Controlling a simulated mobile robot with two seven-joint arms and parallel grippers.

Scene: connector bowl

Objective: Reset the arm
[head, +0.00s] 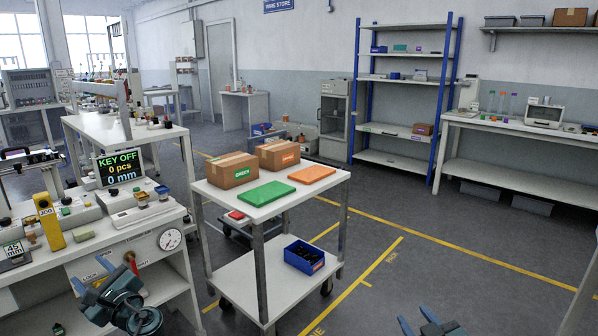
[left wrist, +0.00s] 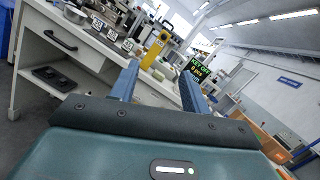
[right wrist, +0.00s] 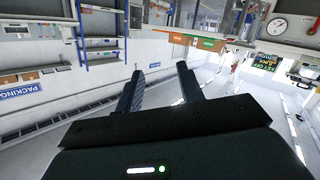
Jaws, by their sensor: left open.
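My left gripper (head: 91,274) is at the lower left of the head view, in front of the left workbench. In the left wrist view its two fingers (left wrist: 158,68) stand apart with nothing between them. My right gripper (head: 414,314) is at the bottom edge of the head view, right of the trolley, over the floor; only its fingertips and a bit of its body show. In the right wrist view its fingers (right wrist: 160,70) are apart and empty. Neither gripper touches anything that I can see.
The workbench (head: 150,232) carries a "KEY OFF" display (head: 119,167) and a yellow post (head: 49,221). A white trolley (head: 262,213) holds two cartons, a green and an orange panel, and a blue bin (head: 304,255) below. Floor right of the trolley is clear.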

